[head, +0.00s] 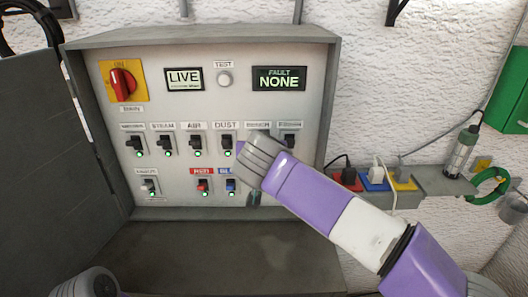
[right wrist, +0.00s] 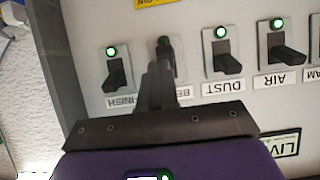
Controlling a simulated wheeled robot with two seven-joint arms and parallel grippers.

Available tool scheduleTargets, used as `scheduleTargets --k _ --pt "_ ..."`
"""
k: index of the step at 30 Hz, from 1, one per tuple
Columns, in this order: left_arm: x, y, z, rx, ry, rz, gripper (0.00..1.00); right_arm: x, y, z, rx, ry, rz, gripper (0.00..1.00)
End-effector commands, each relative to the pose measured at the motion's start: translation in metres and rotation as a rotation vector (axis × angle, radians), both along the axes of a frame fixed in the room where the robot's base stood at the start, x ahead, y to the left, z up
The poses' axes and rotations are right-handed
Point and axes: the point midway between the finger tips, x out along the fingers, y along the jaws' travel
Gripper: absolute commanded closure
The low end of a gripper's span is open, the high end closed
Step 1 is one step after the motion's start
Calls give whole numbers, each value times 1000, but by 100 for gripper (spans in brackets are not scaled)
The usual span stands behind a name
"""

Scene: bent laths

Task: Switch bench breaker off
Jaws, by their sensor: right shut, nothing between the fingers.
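The bench breaker (right wrist: 163,45) is in the row of black switches, between FINISH and DUST. In the right wrist view, which is upside down, its lever lies toward the lamp end, unlike its neighbours, and no green light shows on it. Its label, "BENCH" (head: 257,126), is partly readable in the head view, where my arm hides the switch. My right gripper (right wrist: 157,82) is shut and empty, its fingers in front of the bench breaker and partly covering it; contact cannot be told. My left gripper's fingers are not in view.
The dust breaker (right wrist: 222,55) and finish breaker (right wrist: 118,68) flank it closely, both with green lamps. The grey cabinet (head: 325,110) has its door (head: 40,150) open at left. A red main knob (head: 122,83) is at upper left. Sockets and a lamp are at right.

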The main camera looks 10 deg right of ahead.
Motion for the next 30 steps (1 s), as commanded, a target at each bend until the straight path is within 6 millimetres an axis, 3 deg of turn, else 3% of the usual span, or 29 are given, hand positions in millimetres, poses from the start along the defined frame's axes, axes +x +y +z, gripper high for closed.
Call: scheduleTargets --k 18,30 --pt "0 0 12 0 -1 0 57 0 0 17 1 1 0 100" --pt "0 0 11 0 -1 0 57 -3 1 18 1 0 2 100"
